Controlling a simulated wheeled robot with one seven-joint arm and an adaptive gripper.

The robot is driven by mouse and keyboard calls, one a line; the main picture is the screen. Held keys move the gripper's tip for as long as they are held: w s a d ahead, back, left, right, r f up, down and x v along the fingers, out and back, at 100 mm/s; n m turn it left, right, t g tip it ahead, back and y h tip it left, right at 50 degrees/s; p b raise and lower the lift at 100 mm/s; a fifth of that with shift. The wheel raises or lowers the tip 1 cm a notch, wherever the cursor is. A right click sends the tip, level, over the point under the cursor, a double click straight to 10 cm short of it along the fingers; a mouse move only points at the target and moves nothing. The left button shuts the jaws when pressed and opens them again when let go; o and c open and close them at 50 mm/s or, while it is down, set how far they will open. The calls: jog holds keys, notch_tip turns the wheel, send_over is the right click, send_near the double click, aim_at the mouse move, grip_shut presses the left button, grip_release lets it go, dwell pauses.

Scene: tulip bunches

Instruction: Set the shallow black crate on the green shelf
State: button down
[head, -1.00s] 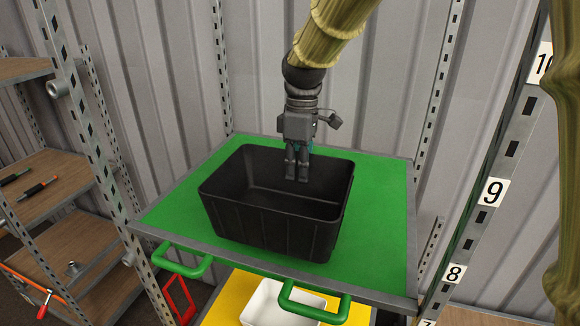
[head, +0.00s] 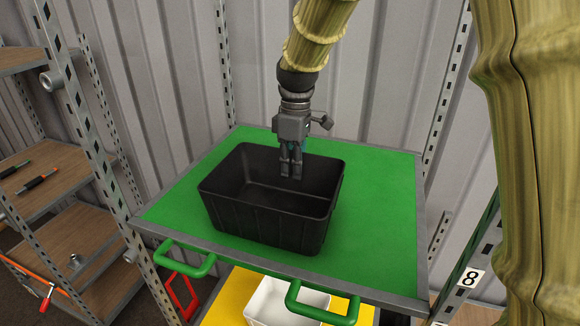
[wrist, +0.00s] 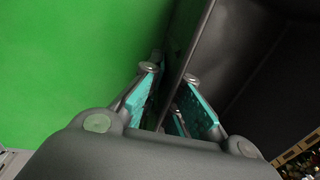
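The black crate (head: 265,225) is upright over the middle of the green shelf (head: 385,190) in the head view. Its base looks level with the shelf top or very close to it; I cannot tell for sure that it touches. My gripper (head: 291,176) points down at the crate's back rim. In the wrist view, my gripper's teal-padded fingers (wrist: 170,104) stand on either side of the crate's wall (wrist: 188,48), shut on it. Green surface fills the left of that view. The crate's inside looks empty, and its underside is hidden.
Green handles (head: 320,308) stick out at the shelf's front edge. Below are a yellow shelf (head: 220,303) and a white container (head: 285,303). Slotted metal posts (head: 85,130) flank the shelf. Green surface is free right of the crate.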

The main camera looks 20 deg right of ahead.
jog(key=shift+s+d+r, duration=0.15)
jog(key=shift+s+d, duration=0.1)
jog(key=shift+d, duration=0.15)
jog(key=c, duration=2.1)
grip_release()
jog(key=shift+w+f, duration=0.2)
jog(key=shift+f, duration=0.05)
jog(key=o, duration=0.5)
jog(key=shift+w+a, duration=0.25)
jog(key=shift+c, duration=0.2)
jog(key=shift+s+d+r, duration=0.1)
jog(key=shift+s, duration=0.25)
jog(key=shift+w+r, duration=0.25)
jog(key=shift+w, duration=0.05)
notch_tip(320, 180, up, 11)
jog(key=b, duration=0.4)
jog(key=shift+w+d+r, duration=0.2)
jog(key=shift+w+d, duration=0.2)
jog(key=shift+w, duration=0.05)
